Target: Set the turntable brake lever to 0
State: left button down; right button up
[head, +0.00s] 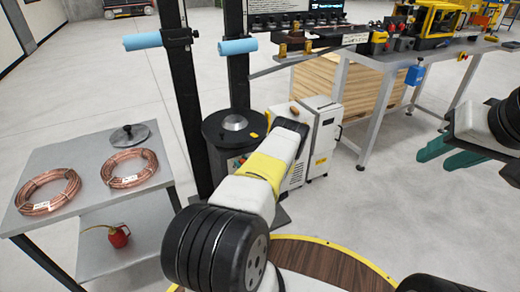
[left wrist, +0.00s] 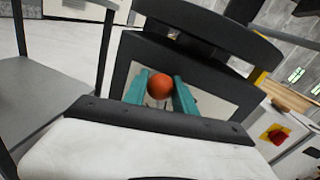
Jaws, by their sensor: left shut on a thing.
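The turntable (head: 232,125) is a round black plate with a silver hub on a dark stand, left of centre in the head view. In the left wrist view, a round orange-red knob (left wrist: 160,84), apparently the brake lever's, sits between the teal fingers of my left gripper (left wrist: 159,90), which is shut on it. The lever's shaft and any scale marks are hidden. In the head view my left forearm covers the fingers and knob.
A grey table (head: 75,175) at the left bears copper coils (head: 130,168) and a dark lid. A red oil can (head: 118,236) stands on its lower shelf. A white cabinet (head: 322,130) stands close right of the turntable. A workbench (head: 400,62) is behind. Open floor lies right.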

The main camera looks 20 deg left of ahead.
pick_arm(q)
jog(key=shift+s+a+f+n, duration=0.35)
jog(key=shift+s+a+n, duration=0.05)
jog(key=shift+s+n, duration=0.2)
jog(key=shift+s+a+f+n, duration=0.3)
jog(key=shift+s+a+n, duration=0.15)
jog(key=shift+n, duration=0.15)
jog(key=shift+s+a+f+n+h, duration=0.2)
jog(key=shift+s+a+f+n, duration=0.2)
jog(key=shift+n, duration=0.25)
jog(key=shift+s+a+f+n+h, duration=0.25)
jog(key=shift+s+f+n, duration=0.2)
jog(key=shift+n, duration=0.2)
jog(key=shift+f, duration=0.1)
jog(key=c, duration=1)
grip_release()
jog(key=shift+c, duration=0.2)
jog(key=v, duration=0.7)
jog(key=shift+s+d, duration=0.2)
jog(key=shift+d, duration=0.1)
